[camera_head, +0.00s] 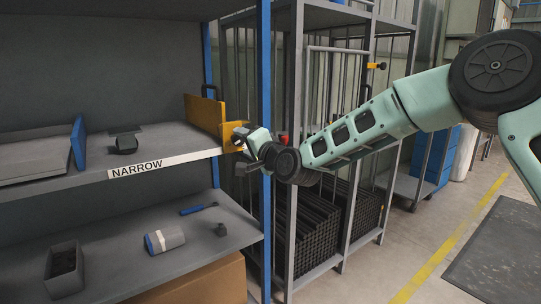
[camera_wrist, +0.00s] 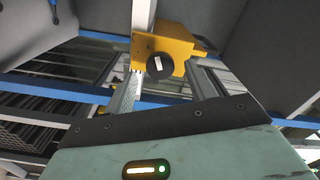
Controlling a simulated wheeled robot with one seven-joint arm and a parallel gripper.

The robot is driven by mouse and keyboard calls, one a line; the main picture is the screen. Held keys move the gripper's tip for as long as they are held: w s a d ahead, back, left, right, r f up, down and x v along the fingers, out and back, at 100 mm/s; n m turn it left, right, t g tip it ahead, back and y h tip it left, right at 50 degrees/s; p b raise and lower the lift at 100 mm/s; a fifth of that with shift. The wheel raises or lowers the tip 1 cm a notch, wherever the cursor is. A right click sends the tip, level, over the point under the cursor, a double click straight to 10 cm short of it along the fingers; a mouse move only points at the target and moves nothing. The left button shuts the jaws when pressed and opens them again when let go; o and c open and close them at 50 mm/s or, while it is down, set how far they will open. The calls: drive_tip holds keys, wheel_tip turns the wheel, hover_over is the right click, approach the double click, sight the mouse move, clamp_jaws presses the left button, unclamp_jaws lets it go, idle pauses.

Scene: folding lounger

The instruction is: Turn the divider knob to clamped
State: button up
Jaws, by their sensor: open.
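The yellow divider (camera_head: 203,113) stands at the right end of the shelf labelled NARROW. Its yellow clamp block (camera_wrist: 178,48) carries a round black knob (camera_wrist: 157,66) with a short white mark, slightly tilted in the wrist view. My gripper (camera_head: 246,143) is at the clamp block, in front of the shelf's right end. In the wrist view my gripper (camera_wrist: 163,78) is open, with one finger on each side of the knob. The knob lies between the fingertips, and I see no clear contact. In the head view the knob is hard to make out beside the gripper.
A blue shelf post (camera_head: 264,90) stands close behind my gripper. The shelf (camera_head: 180,141) holds a dark part (camera_head: 125,143) and a grey tray with a blue end (camera_head: 35,155). The lower shelf (camera_head: 110,245) holds small items. A wire rack (camera_head: 335,70) stands behind my arm.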

drive_tip(key=v, duration=1.5)
drive_tip(key=shift+d, duration=0.1)
